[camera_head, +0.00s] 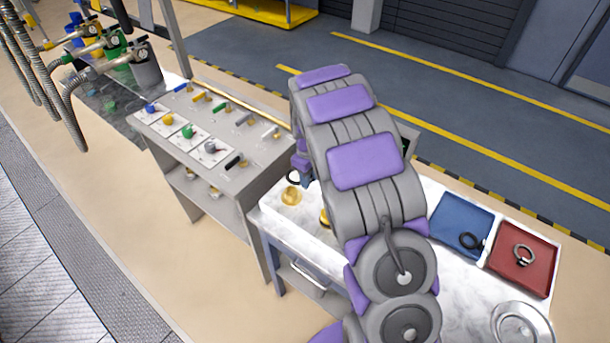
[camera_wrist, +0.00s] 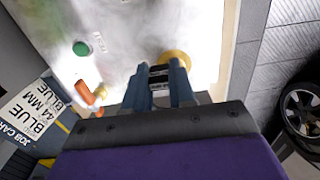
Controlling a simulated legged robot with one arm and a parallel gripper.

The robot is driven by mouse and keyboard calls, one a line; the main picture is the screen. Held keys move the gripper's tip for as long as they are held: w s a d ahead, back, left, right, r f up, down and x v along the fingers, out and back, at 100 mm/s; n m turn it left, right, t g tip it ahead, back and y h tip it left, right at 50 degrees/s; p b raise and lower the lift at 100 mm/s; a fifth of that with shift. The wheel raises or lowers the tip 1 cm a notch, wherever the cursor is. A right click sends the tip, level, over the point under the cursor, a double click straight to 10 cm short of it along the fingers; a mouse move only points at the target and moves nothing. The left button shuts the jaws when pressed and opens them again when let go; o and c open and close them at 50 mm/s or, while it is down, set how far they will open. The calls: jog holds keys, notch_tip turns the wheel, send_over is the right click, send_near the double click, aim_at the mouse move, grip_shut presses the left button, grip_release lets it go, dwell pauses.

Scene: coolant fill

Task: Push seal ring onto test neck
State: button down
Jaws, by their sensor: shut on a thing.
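My gripper (camera_wrist: 160,72) is shut on the ring, seen in the wrist view as a dark piece between the fingertips. The fingertips are right beside a round brass part (camera_wrist: 176,58), likely the test neck. My arm hides most of the bench middle and the gripper in the head view.
A blue tray (camera_head: 460,213) holds a black ring, and a red tray (camera_head: 535,278) holds a metallic ring. A metal dish (camera_head: 520,323) stands at the front right. A grey valve stand (camera_head: 245,178) is left. A job card (camera_wrist: 33,112) reads "BLUE 44 MM".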

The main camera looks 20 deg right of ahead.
jog(key=shift+a+f, duration=0.15)
jog(key=shift+f, duration=0.25)
jog(key=a+f, duration=0.2)
jog(key=a, duration=0.1)
jog(key=shift+a+f, duration=0.1)
jog(key=shift+a, duration=0.05)
jog(key=shift+a+f, duration=0.2)
jog(key=shift+f, duration=0.1)
jog(key=shift+d+f+b, duration=0.1)
jog(key=shift+f+b, duration=0.2)
jog(key=d, duration=0.3)
jog(key=shift+d+f, duration=0.1)
jog(key=shift+f, duration=0.2)
jog(key=shift+a, duration=1.5)
jog(key=shift+d, duration=1.8)
jog(key=shift+a, duration=1.2)
jog(key=shift+d, duration=1.15)
jog(key=shift+a, duration=0.9)
jog(key=shift+d, duration=0.2)
